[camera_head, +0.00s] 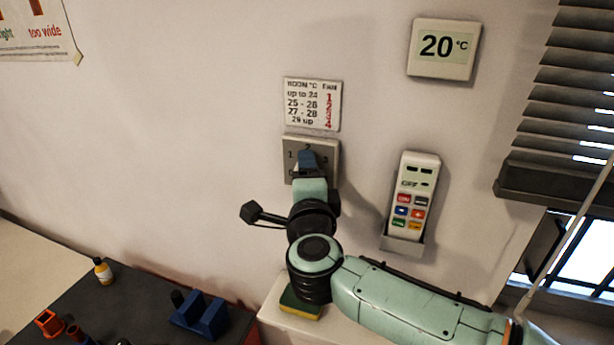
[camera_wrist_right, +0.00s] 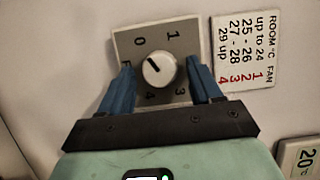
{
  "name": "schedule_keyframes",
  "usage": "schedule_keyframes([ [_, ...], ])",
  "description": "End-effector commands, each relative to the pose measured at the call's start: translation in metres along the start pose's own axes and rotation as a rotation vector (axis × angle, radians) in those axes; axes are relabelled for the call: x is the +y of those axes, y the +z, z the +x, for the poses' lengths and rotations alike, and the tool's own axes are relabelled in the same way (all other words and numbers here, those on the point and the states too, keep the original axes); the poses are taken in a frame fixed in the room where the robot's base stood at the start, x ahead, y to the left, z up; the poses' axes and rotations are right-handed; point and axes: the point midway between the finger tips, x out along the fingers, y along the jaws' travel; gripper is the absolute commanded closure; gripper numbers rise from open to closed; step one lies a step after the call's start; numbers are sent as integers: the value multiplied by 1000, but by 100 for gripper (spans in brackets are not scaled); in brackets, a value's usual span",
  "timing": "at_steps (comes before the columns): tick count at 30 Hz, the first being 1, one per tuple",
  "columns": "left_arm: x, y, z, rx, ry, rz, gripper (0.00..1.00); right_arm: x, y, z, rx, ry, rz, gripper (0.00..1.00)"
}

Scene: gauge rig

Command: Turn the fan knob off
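The fan knob (camera_wrist_right: 160,70) is a round white dial on a grey plate (camera_wrist_right: 128,42) marked with numbers. My right gripper (camera_wrist_right: 161,68) has one blue finger on each side of the knob, with a small gap on both sides. It is open and holds nothing. In the head view the right gripper (camera_head: 307,160) is in front of the plate (camera_head: 291,146) and hides the knob. My left gripper is in neither view.
A fan chart (camera_head: 312,104) hangs above the plate, and a 20 °C display (camera_head: 443,48) is higher right. A remote (camera_head: 412,197) sits in a wall holder. Below are a sponge (camera_head: 301,306) on a ledge and a dark table (camera_head: 140,310) with a blue block (camera_head: 205,318) and bottle (camera_head: 103,270).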

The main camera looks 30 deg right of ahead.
Motion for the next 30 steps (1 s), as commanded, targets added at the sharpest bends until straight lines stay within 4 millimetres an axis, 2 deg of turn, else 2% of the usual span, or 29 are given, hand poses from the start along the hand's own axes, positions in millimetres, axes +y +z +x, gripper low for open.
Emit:
schedule_keyframes([
  [8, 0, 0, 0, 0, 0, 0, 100, 0, 0, 0, 0, 0, 1, 33],
  [13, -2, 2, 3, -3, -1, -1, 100, 0, 0, -11, -1, -1, 2, 33],
  [17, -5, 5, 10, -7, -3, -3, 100, 1, 0, -36, -3, -3, 2, 33],
  [24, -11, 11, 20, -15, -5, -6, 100, 1, 0, -91, -2, -3, 2, 33],
  [30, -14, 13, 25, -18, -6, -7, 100, 1, 0, -122, -1, -1, 2, 33],
])
